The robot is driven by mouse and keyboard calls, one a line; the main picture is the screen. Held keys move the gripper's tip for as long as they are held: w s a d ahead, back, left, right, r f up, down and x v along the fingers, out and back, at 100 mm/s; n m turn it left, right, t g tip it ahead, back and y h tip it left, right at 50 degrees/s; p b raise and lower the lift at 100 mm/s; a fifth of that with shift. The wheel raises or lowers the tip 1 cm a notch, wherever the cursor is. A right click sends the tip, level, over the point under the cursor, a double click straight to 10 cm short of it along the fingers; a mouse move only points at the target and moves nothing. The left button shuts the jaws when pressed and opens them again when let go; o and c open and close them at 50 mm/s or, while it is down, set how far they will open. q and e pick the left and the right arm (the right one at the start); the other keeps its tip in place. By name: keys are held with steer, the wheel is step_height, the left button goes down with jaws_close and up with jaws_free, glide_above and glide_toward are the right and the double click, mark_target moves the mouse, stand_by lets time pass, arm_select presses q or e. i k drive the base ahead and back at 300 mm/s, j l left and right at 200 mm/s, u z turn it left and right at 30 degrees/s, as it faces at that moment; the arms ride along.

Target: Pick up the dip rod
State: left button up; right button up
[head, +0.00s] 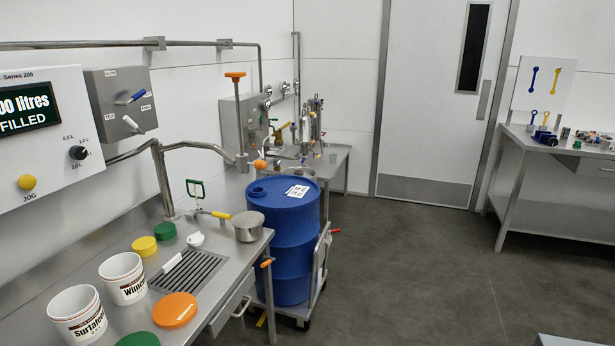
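Neither of my grippers is in view.
A blue drum (290,235) stands on a trolley at the bench's right end. The floor (420,270) to the right is clear.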

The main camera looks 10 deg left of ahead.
mark_target(190, 181)
steer(key=i+l+u, duration=0.1)
steer(key=i+u, duration=0.35)
steer(key=i+l+u, duration=0.4)
steer(key=i, duration=0.2)
steer(key=i+l+u, duration=0.45)
